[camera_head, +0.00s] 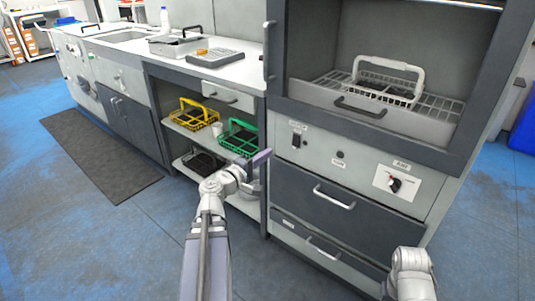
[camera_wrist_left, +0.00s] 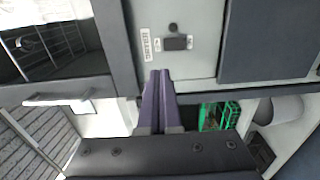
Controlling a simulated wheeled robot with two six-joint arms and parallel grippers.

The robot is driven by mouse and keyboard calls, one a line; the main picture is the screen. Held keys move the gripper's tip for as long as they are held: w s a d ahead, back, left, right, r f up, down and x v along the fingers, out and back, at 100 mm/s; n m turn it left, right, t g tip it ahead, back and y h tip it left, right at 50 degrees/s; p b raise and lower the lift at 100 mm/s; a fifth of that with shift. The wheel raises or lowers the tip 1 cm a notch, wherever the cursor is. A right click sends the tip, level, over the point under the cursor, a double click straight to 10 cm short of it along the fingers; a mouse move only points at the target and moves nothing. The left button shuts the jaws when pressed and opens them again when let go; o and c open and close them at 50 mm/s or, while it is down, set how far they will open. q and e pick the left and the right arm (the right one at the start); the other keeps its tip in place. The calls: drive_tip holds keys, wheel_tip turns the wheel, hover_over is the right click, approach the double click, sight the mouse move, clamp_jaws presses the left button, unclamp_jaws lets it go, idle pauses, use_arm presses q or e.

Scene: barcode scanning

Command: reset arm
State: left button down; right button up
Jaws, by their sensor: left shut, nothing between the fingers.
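My left gripper (camera_head: 261,158) is in front of the lower shelves in the head view, near the left edge of the oven-like cabinet. In the left wrist view its two purple fingers (camera_wrist_left: 158,100) are together with nothing between them.
A green basket (camera_head: 238,138) and a yellow basket (camera_head: 192,114) stand on the shelf, with a dark basket (camera_head: 203,163) below. A white basket (camera_head: 387,78) sits on a rack inside the open cabinet. Drawers with handles (camera_head: 334,197) are below. The floor at left is clear except for a dark mat (camera_head: 100,155).

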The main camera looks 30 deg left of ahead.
idle(0.3)
use_arm(q)
drive_tip(key=d+f+m+g+h, duration=0.3)
drive_tip(key=d+f+m+g, duration=0.25)
drive_tip(key=d, duration=0.75)
drive_tip(key=d+f+m+g+h, duration=0.35)
drive_tip(key=d+f+m, duration=0.3)
drive_tip(key=d, duration=0.65)
drive_tip(key=s+d+f+m+g+y, duration=0.4)
drive_tip(key=s+d+f+g, duration=0.1)
drive_tip(key=s, duration=0.3)
drive_tip(key=s+d+f+m+g+y, duration=0.4)
drive_tip(key=s+d+f+m+y, duration=0.1)
drive_tip(key=s+d, duration=0.15)
wheel_tip(320, 180, up, 34)
drive_tip(key=s+a+p, duration=0.1)
drive_tip(key=p, duration=3.2)
drive_tip(key=shift+p, duration=0.3)
drive_tip(key=shift+f, duration=0.1)
